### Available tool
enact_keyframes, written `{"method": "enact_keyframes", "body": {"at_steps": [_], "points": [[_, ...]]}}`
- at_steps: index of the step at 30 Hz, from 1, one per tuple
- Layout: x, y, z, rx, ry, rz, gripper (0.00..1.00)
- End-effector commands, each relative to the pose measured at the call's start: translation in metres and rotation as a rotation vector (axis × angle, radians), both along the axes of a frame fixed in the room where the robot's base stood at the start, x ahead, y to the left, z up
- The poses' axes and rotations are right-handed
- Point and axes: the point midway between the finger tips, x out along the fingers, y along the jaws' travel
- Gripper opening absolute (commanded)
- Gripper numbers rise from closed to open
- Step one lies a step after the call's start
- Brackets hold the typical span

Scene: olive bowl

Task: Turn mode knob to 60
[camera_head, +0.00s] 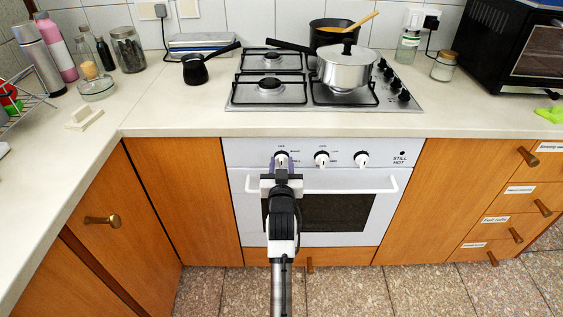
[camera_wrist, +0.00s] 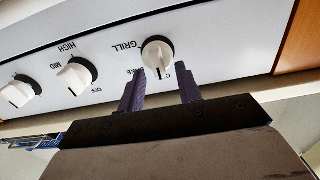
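The oven has a row of white knobs on its white front panel. The left knob (camera_head: 281,156) is marked GRILL in the wrist view, where this knob (camera_wrist: 158,53) shows upside down with a dark pointer line. I take it to be the mode knob; no 60 mark is readable. My gripper (camera_head: 281,164) is in front of this left knob, partly covering the panel below it. In the wrist view my gripper (camera_wrist: 160,84) is open, its two purple fingers apart and empty. The knob is just beyond the fingertips, roughly in line with the gap; contact is not visible.
The middle knob (camera_head: 321,159) and right knob (camera_head: 361,159) are beside it. The oven handle (camera_head: 353,188) runs below, passing behind my gripper. The countertop (camera_head: 190,118) juts above the panel, with a hob (camera_head: 240,103) and a silver pot (camera_head: 343,71). The floor (camera_head: 355,285) in front is clear.

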Motion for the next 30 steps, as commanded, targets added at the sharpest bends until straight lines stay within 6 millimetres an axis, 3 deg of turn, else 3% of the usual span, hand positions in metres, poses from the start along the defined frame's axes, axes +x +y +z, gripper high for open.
{"method": "enact_keyframes", "body": {"at_steps": [4,12,23,30], "points": [[0.0000,0.0001,0.0000,0.000,0.000,0.000,0.33],[0.0000,0.0001,0.0000,0.000,0.000,0.000,0.00],[0.0001,-0.0004,0.0000,0.035,-0.001,0.000,0.00],[0.0004,-0.0021,-0.0002,0.169,-0.001,0.001,0.00]]}}
